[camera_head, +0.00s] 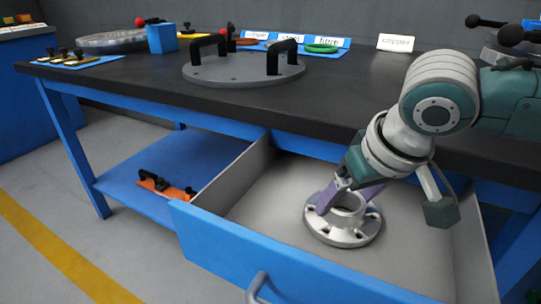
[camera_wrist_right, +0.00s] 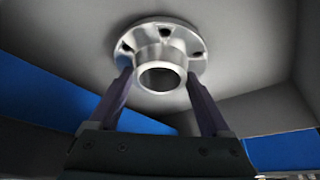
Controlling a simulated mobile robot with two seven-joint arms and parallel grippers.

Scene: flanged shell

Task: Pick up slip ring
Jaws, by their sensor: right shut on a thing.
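The slip ring (camera_head: 343,230), a silver flanged ring with a short neck and holes around its flange, is in the open drawer (camera_head: 250,238). My right gripper (camera_head: 348,198) reaches down into the drawer and is shut on its neck, one purple finger on each side. The right wrist view shows the slip ring (camera_wrist_right: 166,45) between the two fingertips. I cannot tell whether the flange still touches the drawer floor. My left gripper is not in view.
On the dark bench top (camera_head: 150,80) stand a grey round plate with black handles (camera_head: 235,71), a blue block (camera_head: 162,38), rings on a blue mat and a "copper" card (camera_head: 396,42). An orange handled tool (camera_head: 165,187) lies on the lower shelf. The drawer walls surround my gripper.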

